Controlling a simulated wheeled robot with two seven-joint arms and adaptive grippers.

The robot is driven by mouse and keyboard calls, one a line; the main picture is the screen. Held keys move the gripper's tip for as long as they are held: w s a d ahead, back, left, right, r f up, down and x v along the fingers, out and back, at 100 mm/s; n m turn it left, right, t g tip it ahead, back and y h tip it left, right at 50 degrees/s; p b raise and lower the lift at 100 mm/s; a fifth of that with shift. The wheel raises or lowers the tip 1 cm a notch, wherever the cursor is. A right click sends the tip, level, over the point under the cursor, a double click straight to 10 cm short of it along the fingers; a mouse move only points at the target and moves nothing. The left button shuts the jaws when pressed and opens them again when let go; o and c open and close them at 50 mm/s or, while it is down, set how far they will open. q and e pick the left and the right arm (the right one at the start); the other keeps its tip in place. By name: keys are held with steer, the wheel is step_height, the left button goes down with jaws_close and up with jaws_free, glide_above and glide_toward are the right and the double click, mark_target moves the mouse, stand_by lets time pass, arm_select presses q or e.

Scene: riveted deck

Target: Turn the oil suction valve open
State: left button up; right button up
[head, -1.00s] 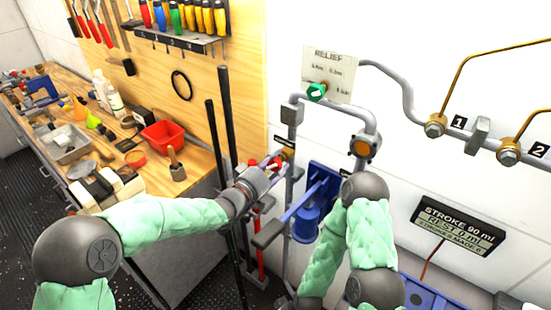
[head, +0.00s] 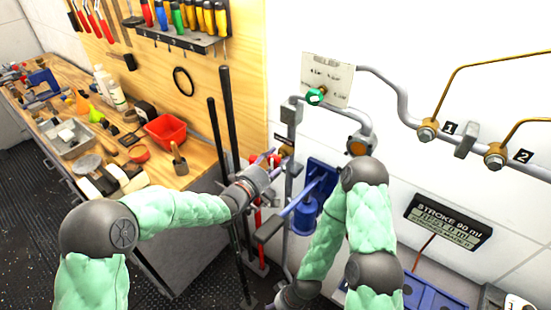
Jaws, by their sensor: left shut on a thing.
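A small valve with a brass body (head: 286,152) sits on the grey vertical pipe, below a dark label plate (head: 284,138) too small to read. It is the likely oil suction valve. Its red handle (head: 276,160) shows only in part between the fingers of my left gripper (head: 268,165). That gripper reaches in from the left and is shut on the red handle. The fingers hide most of the handle, so its exact angle is unclear. My right arm hangs in front of the pump, with its wrist at the bottom edge. The right gripper's fingers are out of view.
A blue pump (head: 308,212) with a lever stands right of the pipe. Two black bars (head: 228,115) lean near my left wrist. A green relief knob (head: 315,96) and pipework are above. A cluttered workbench (head: 200,160) is at left.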

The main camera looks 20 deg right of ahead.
arm_select(q)
steer(key=shift+f+n, duration=0.15)
steer(key=shift+n, duration=0.15)
steer(key=o, duration=1)
steer(key=shift+o, duration=0.8)
